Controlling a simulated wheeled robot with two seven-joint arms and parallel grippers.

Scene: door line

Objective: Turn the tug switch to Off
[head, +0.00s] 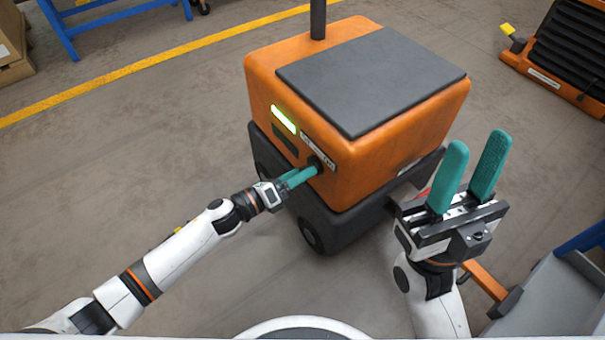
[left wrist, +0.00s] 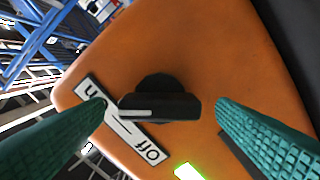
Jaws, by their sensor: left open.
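The orange tug (head: 360,155) stands in front of me with its dark switch (head: 317,163) on the near left face. In the left wrist view the switch is a black knob (left wrist: 172,106) with a white mark at its left end. The mark points toward the On end of the On/Off label (left wrist: 122,120), away from Off. My left gripper (head: 312,170) is open, with teal fingers on either side of the knob and visible gaps; in the head view its fingers partly cover the switch. My right gripper (head: 474,152) is open and empty, raised at right of the tug.
A green light (head: 283,119) glows on the tug, above left of the switch. A dark post (head: 318,18) rises behind the tug. An orange and black unit (head: 560,55) stands at far right, a grey cart (head: 550,295) at near right. Floor at left is clear.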

